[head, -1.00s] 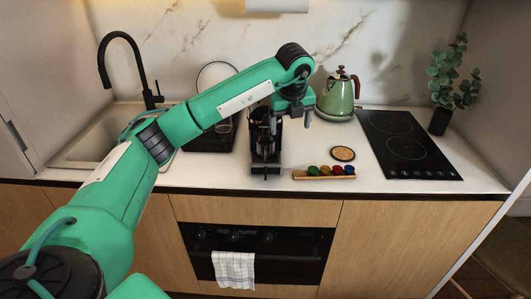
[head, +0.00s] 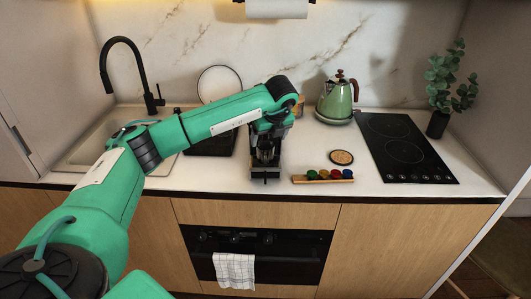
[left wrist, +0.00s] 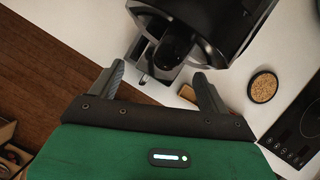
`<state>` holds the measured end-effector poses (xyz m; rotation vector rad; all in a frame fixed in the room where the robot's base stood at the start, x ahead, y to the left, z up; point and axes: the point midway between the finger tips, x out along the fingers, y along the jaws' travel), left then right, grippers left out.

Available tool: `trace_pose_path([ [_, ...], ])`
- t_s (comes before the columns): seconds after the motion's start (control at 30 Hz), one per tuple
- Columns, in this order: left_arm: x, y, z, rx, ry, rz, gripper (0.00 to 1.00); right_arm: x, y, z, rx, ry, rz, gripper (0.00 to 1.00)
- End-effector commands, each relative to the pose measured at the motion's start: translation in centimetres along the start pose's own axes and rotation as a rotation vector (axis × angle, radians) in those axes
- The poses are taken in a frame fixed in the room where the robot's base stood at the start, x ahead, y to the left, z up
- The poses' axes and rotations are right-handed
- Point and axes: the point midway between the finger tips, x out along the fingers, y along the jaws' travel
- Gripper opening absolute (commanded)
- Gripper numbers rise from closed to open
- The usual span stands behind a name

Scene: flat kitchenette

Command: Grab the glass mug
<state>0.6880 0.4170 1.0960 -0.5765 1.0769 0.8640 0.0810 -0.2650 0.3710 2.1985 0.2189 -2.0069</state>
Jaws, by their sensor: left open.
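I cannot make out the glass mug in either current view; my left arm covers part of the counter by the black drying tray (head: 207,145). My left gripper (left wrist: 160,84) is open in the left wrist view, its two fingers spread with nothing held between them. It is at the black coffee machine (left wrist: 205,30), whose dark body and spout fill the space beyond the fingertips. In the head view, the machine's base (head: 265,173) shows below the end of my left arm. My right gripper is not in view.
A rack of coloured capsules (head: 324,175) and a round cork mat (head: 341,157) lie right of the machine. A green kettle (head: 335,101) stands behind, and a black hob (head: 405,150) lies to the right. The sink (head: 85,152) is at left.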

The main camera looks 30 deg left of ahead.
Motion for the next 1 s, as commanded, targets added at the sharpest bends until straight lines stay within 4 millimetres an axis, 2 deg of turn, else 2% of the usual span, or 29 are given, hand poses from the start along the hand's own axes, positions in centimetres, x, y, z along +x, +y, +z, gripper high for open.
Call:
trace_pose_path([
  [0.03,0.4,0.1,-0.1,0.001,0.002,0.004,0.79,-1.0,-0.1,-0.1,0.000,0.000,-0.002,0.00],
  [0.23,2.9,0.0,-0.3,0.000,0.000,0.001,0.79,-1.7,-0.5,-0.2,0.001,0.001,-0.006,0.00],
  [0.5,3.4,0.0,-0.3,0.001,0.000,-0.001,0.79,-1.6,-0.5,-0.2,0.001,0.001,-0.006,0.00],
  [0.87,3.3,0.0,-0.3,0.001,0.000,-0.001,0.08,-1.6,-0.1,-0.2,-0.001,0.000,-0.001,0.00],
  [1.0,3.3,0.0,-0.3,0.001,0.000,-0.001,0.07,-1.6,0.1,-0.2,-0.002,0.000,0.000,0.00],
])
